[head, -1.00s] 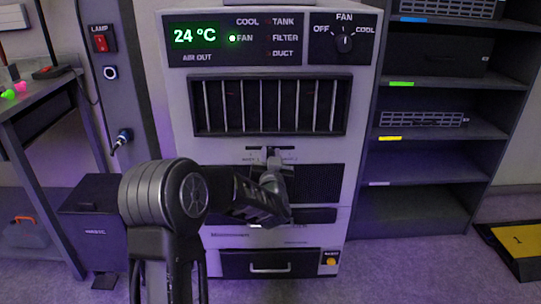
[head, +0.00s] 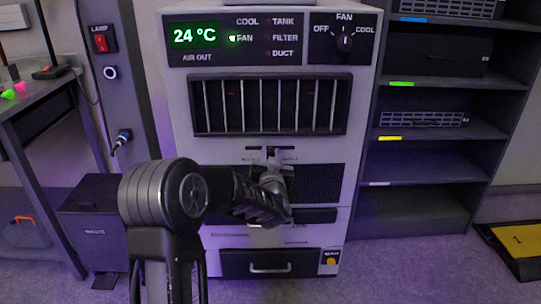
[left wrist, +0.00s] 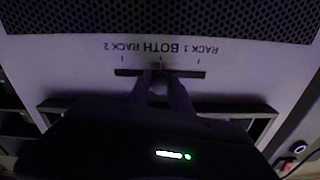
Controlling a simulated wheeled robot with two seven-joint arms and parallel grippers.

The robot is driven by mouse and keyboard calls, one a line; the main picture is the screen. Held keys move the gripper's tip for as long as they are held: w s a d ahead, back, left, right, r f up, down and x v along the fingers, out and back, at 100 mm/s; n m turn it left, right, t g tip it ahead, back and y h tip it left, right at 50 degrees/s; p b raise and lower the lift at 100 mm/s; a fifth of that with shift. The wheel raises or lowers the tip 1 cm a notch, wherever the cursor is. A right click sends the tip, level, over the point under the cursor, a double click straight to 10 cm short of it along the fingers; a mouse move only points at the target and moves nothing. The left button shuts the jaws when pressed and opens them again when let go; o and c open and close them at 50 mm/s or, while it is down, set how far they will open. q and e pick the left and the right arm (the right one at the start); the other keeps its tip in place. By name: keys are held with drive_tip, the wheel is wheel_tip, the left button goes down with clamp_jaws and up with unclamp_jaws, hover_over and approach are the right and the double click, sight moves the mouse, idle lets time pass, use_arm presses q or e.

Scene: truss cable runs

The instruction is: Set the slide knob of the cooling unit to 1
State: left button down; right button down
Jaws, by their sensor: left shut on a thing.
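The cooling unit (head: 180,150) is the pale cabinet in the middle of the head view, with a green 24 °C display. Its slide slot (left wrist: 210,75) shows upside down in the left wrist view, with ticks labelled RACK 1, BOTH and RACK 2. RACK 1 is at the right there, at the left in the head view. My left gripper (head: 272,160) is shut on the slide knob (left wrist: 159,88), close to the middle tick under BOTH. The fingers hide much of the knob. My left gripper also shows in the left wrist view (left wrist: 160,80). My right gripper is not in view.
A fan dial (head: 344,43) sits at the unit's upper right, above a barred vent (head: 270,105). A drawer handle (head: 268,268) is low on the front. Dark shelves (head: 430,165) stand right, a dark waste bin (head: 92,215) left.

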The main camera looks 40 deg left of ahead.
sight(249, 148)
use_arm(q)
drive_tip(key=s+a+b, duration=0.1)
drive_tip(key=a, duration=0.1)
drive_tip(key=s+a+b, duration=0.1)
drive_tip(key=s+a, duration=0.1)
drive_tip(key=shift+s+a+f, duration=0.1)
drive_tip(key=shift+s+a, duration=0.2)
drive_tip(key=shift+a, duration=0.05)
drive_tip(key=shift+s+a, duration=0.15)
drive_tip(key=shift+a, duration=0.1)
drive_tip(key=c, duration=1.3)
unclamp_jaws()
drive_tip(key=shift+s+a, duration=0.1)
drive_tip(key=shift+o, duration=0.7)
